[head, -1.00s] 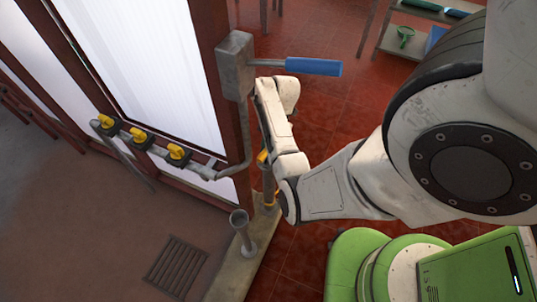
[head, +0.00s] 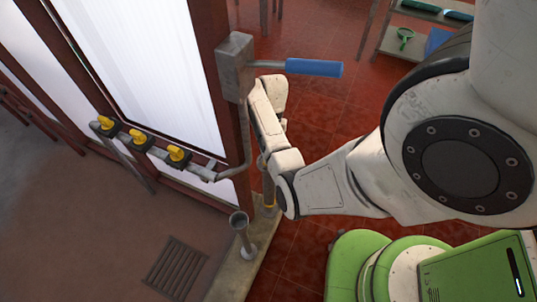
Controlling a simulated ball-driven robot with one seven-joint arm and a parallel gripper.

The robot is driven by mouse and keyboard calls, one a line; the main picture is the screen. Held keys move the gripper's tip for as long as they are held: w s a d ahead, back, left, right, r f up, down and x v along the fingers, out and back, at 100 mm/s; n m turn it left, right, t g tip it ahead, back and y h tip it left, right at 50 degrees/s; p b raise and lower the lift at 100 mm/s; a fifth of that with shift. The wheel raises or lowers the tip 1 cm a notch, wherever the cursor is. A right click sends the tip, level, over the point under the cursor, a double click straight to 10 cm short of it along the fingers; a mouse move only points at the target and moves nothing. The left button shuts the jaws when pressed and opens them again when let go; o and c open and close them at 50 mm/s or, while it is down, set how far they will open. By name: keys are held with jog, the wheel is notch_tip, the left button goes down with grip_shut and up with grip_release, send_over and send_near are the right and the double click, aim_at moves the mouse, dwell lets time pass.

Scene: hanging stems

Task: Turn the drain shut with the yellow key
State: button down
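Three yellow-handled valves stand in a row on the grey pipe (head: 218,175) low on the window wall: left (head: 107,124), middle (head: 138,136) and right (head: 177,154). My arm reaches in from the right and its white end links stand beside the wall post. The fingers of my gripper cannot be made out behind these links, so its opening and any hold are hidden. A thin upright post with a small yellow part (head: 269,205) shows just below my wrist. I cannot tell whether this yellow part is the key. A grey funnel-topped drain pipe (head: 240,222) stands left of it.
A grey box (head: 235,55) with a blue-handled lever (head: 314,67) sits on the wall post above my wrist. A floor grate (head: 175,265) lies at the lower left. A shelf (head: 400,40) stands at the upper right. Open red-tiled floor lies between.

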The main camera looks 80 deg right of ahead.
jog(key=c, duration=0.8)
grip_release()
jog(key=shift+o, duration=0.2)
jog(key=shift+o, duration=1.2)
jog(key=shift+r, duration=0.1)
